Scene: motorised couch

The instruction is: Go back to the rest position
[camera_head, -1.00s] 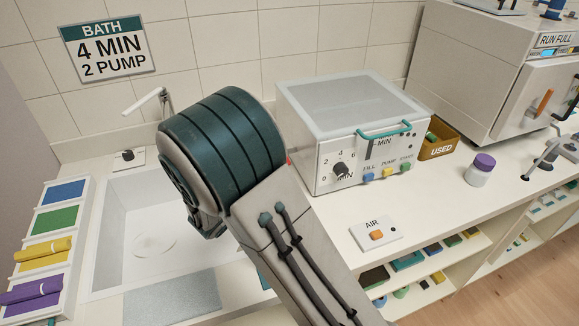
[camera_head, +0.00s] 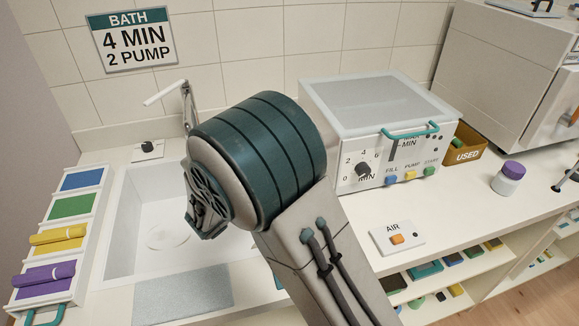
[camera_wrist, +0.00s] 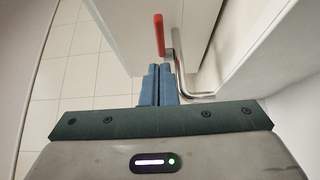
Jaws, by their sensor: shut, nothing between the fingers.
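My gripper (camera_wrist: 159,85) shows in the wrist view with its two blue fingers together, shut and empty. In the head view my arm rises in front of the counter and hides part of the sink; the gripper itself is not visible there.
A red handle (camera_wrist: 159,35) and a bent metal bar (camera_wrist: 186,85) are close beyond the fingertips. The sink (camera_head: 150,215), the bath machine (camera_head: 375,120), the AIR switch plate (camera_head: 397,237), a purple-lidded jar (camera_head: 508,178) and the USED bin (camera_head: 466,155) are on the counter. Open shelves are below.

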